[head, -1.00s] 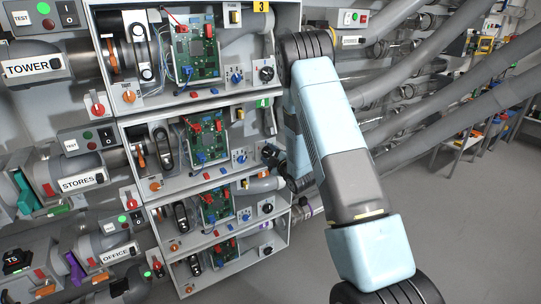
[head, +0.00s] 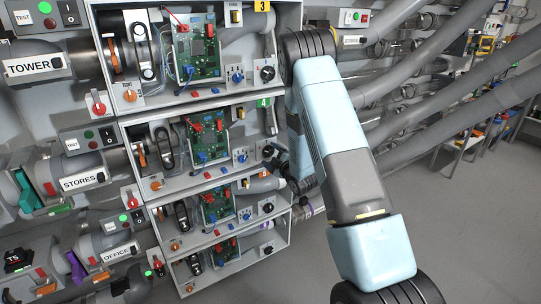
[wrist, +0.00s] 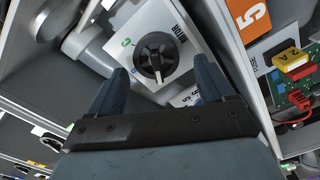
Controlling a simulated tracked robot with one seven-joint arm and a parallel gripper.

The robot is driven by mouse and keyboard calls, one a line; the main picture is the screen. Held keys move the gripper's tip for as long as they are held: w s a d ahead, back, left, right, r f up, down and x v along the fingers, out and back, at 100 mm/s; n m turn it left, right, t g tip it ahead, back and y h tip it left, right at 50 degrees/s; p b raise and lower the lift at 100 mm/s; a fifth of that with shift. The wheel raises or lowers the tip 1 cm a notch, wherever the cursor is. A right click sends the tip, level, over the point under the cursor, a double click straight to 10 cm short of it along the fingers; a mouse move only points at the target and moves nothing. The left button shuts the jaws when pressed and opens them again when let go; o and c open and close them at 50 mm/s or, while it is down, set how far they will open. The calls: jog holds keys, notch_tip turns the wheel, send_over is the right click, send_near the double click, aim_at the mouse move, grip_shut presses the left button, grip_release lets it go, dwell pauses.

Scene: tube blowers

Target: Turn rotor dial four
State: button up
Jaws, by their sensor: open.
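The rotor dial (wrist: 156,58) is a round black knob with a raised grip bar, on a white plate marked ROTOR with a green letter, in the wrist view. My gripper (wrist: 161,68) is open, its two blue-grey fingers on either side of the dial's near part. I cannot tell whether they touch it. In the head view my gripper (head: 277,160) is at the right end of the compartment with the green 4 label (head: 263,103), and it largely hides the dial there.
An orange 5 label (wrist: 250,16) and a circuit board (wrist: 298,92) lie beyond a grey shelf edge at the right of the wrist view. A grey pipe (wrist: 92,48) is left of the dial. Another compartment with a black dial (head: 267,73) is above in the head view.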

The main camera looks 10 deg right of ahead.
jog(key=v, duration=1.2)
jog(key=shift+s, duration=0.25)
jog(key=shift+w+d+r, duration=0.1)
jog(key=shift+r, duration=0.05)
